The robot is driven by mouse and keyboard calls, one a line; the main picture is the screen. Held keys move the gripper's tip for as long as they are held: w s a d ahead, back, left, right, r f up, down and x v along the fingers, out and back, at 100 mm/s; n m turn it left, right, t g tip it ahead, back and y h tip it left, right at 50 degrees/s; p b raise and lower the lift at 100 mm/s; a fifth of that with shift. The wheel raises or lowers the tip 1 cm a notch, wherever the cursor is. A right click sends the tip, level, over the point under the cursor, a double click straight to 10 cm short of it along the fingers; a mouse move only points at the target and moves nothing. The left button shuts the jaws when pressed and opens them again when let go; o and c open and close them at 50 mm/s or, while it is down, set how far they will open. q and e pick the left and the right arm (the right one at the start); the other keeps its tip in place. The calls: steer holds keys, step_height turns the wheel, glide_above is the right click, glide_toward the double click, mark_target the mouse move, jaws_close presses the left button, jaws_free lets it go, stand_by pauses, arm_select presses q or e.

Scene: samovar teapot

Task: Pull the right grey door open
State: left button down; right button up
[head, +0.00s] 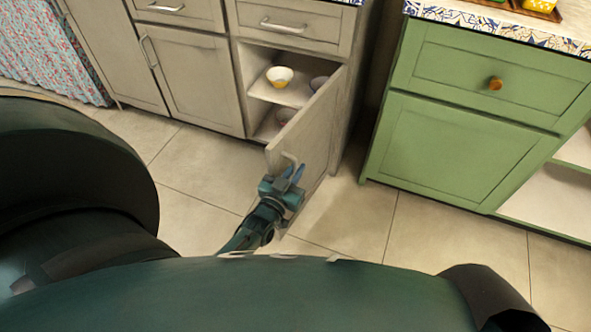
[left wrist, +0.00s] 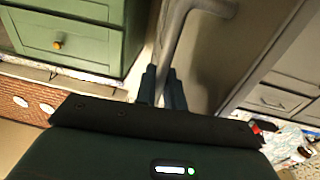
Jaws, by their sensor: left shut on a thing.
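The right grey door (head: 307,137) stands well open, swung out from the grey cabinet on its right edge. My left gripper (head: 290,172) is at the outer face of the door, shut on its metal handle (head: 289,160). In the left wrist view the handle (left wrist: 177,40) runs down between the fingers of the gripper (left wrist: 163,88), and the door face (left wrist: 225,55) lies to the right. Behind the door, shelves hold a yellow and white bowl (head: 280,76) and other bowls partly hidden by the door. My right gripper is not in view.
A green cabinet (head: 459,149) stands to the right, with a gap between it and the grey cabinet. Other grey doors to the left are closed (head: 196,83). The tiled floor (head: 350,215) around the open door is clear. A flowered curtain (head: 45,48) hangs far left.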

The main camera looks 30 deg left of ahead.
arm_select(q)
steer(key=shift+d, duration=0.2)
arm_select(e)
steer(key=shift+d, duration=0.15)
arm_select(q)
steer(key=c, duration=1.6)
jaws_free()
steer(key=shift+c, duration=0.2)
